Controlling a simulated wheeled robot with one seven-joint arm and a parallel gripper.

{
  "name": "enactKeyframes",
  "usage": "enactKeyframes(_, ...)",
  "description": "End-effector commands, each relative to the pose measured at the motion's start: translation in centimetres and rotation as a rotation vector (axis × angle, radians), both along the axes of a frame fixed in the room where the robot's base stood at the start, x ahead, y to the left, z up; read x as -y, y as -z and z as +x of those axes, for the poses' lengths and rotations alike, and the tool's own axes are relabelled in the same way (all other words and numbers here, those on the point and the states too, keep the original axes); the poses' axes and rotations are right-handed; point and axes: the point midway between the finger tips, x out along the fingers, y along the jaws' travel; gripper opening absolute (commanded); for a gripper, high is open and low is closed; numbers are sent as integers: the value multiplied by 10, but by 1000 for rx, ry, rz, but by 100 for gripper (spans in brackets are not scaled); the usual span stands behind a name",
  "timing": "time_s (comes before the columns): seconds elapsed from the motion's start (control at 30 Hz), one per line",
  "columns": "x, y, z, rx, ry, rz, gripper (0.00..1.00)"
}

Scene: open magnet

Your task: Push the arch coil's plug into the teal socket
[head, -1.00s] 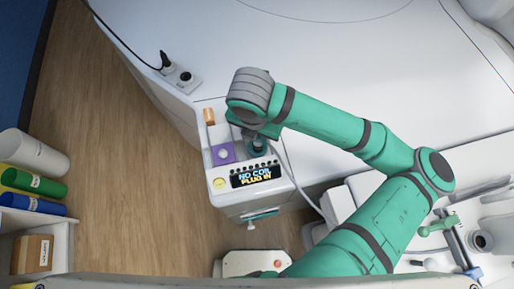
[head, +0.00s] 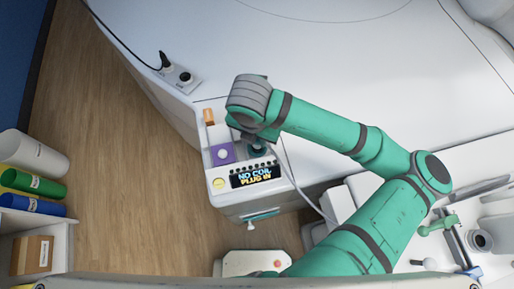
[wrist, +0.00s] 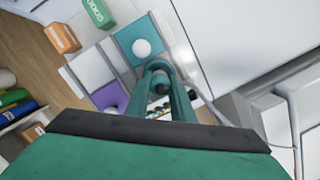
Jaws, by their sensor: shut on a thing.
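The teal socket (wrist: 126,36) shows in the wrist view as a teal square with a white round middle, on the white console. In the head view my wrist covers that part. My gripper (wrist: 161,72) is shut on a dark plug (wrist: 162,89), mostly hidden between the fingers. In the wrist view the fingers overlap the near edge of the teal square, and the white round middle shows beyond them. I cannot tell the plug's height over the console. A grey cable (wrist: 214,108) runs off to the right; it shows in the head view too (head: 291,178).
An orange block (wrist: 62,38) and a green block (wrist: 99,12) stand by the sockets. A separate black plug (head: 165,61) is at the upper left.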

Motion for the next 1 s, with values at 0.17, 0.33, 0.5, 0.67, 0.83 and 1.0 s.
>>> enactKeyframes(0.17, 1, 3, 0, 0, 2, 0, 0)
enactKeyframes(0.33, 1, 6, 0, 0, 3, 0, 0)
enactKeyframes(0.5, 2, 9, 0, 0, 5, 1, 0)
enactKeyframes(0.67, 3, 12, 0, -1, 6, 1, 0)
enactKeyframes(0.83, 1, 14, 0, 0, 3, 0, 0)
enactKeyframes(1.0, -1, 13, 0, 0, -1, 1, 0)
